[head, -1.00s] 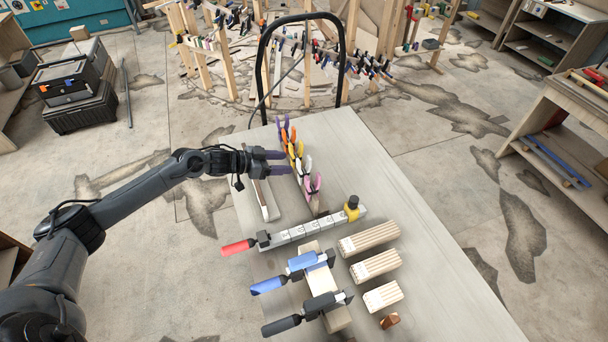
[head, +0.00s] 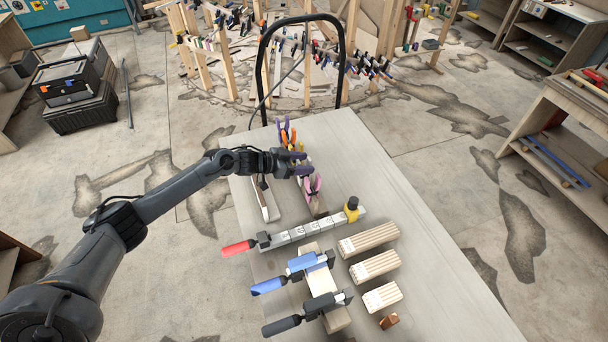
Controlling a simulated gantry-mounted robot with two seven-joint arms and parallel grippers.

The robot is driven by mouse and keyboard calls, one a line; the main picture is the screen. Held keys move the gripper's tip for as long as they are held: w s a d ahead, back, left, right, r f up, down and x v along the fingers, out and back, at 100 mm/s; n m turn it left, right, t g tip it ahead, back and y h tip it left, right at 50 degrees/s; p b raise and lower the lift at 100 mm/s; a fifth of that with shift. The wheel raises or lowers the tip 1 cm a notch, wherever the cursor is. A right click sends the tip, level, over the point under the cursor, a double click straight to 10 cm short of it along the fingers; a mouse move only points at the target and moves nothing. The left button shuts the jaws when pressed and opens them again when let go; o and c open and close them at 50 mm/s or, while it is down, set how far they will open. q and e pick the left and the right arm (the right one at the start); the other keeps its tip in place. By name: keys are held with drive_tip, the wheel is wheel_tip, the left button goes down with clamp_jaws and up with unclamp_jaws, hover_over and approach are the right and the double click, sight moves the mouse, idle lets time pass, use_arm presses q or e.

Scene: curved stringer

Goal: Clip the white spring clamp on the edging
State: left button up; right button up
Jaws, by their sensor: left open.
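The pink clamp (head: 312,187) stands just in front of the fingers. The yellow, orange (head: 284,141) and purple clamps stand behind them. A narrow pale piece with a brown strip (head: 265,199) lies left of the clamp row; it may be the edging, but I cannot be sure. My right gripper is not in view.
A marked bar (head: 297,235) with a red-handled clamp (head: 238,248) crosses the table in front. Blue- and black-handled clamps (head: 290,326) grip a wooden block nearer. Several ribbed wood blocks (head: 375,266) lie at right. The table's right side (head: 430,255) is largely clear.

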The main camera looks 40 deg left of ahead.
use_arm(q)
clamp_jaws()
idle(0.3)
drive_tip(key=shift+r, duration=0.1)
